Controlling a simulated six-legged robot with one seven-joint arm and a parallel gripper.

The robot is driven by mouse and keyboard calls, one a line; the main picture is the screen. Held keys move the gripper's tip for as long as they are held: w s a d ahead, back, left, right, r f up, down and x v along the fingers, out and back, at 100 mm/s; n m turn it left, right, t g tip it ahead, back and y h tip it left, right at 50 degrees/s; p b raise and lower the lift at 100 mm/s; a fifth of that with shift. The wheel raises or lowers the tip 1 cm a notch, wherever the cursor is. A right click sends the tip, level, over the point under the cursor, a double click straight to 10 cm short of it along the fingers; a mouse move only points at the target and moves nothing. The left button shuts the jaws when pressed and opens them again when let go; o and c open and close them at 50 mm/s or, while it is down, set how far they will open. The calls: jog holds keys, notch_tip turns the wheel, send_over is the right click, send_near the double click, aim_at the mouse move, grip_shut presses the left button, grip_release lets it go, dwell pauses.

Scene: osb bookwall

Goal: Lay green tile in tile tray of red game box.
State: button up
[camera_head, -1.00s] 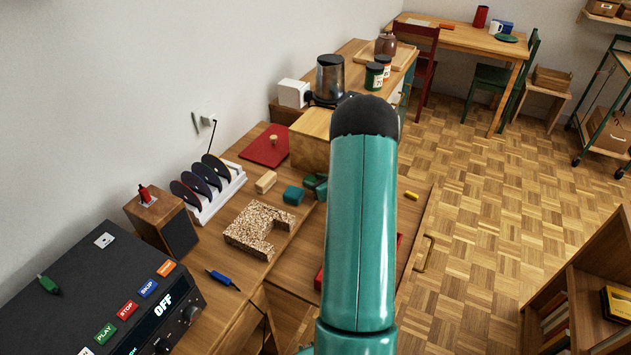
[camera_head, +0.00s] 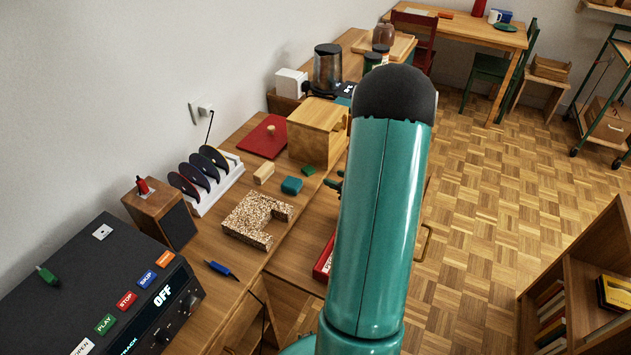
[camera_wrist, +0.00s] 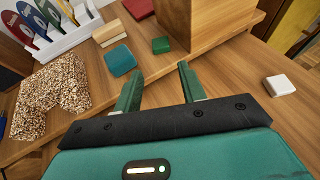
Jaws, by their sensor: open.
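The small green tile (camera_head: 308,170) lies flat on the wooden desk, beside a teal block (camera_head: 291,185). In the wrist view the green tile (camera_wrist: 161,45) lies ahead of my gripper (camera_wrist: 160,72), whose two green fingers are apart with nothing between them. In the head view only a bit of my gripper (camera_head: 337,181) shows past my arm, right of the tile. A red edge, likely of the red game box (camera_head: 323,262), shows on the lower surface left of my arm. The rest of it and its tile tray are hidden.
A wooden box (camera_head: 316,132) stands just behind the tile. A pale wooden block (camera_head: 264,173), a chipboard piece (camera_head: 252,220) and a white disc rack (camera_head: 218,192) are to the left. A white tile (camera_wrist: 279,85) lies at right in the wrist view.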

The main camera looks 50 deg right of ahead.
jog(key=w+a+r+n+g+y, duration=0.1)
jog(key=a+r+n+g+y, duration=0.15)
jog(key=a+r+n, duration=0.55)
jog(key=w+a+r+n+g+y, duration=0.1)
jog(key=w+a+r+n+y, duration=0.2)
jog(key=a, duration=0.9)
jog(key=a+r+n+g+y, duration=0.2)
jog(key=a+r+n+y, duration=0.15)
jog(key=a+n, duration=0.5)
jog(key=s+a+r+n+g+h, duration=0.2)
jog(key=s+a+r+n+h, duration=0.5)
jog(key=s+a+n, duration=0.6)
jog(key=a+r+n, duration=0.1)
jog(key=n, duration=0.2)
jog(key=shift+s+r+g, duration=0.2)
jog(key=shift+r+g, duration=0.1)
jog(key=shift+g, duration=0.05)
jog(key=shift+o, duration=0.3)
jog(key=shift+s+r+n, duration=0.25)
jog(key=shift+n, duration=0.4)
jog(key=o, duration=0.3)
jog(key=shift+s+d+r+h, duration=0.1)
jog(key=shift+h, duration=0.2)
jog(key=c, duration=0.4)
jog(key=shift+s, duration=0.1)
jog(key=shift+c, duration=0.3)
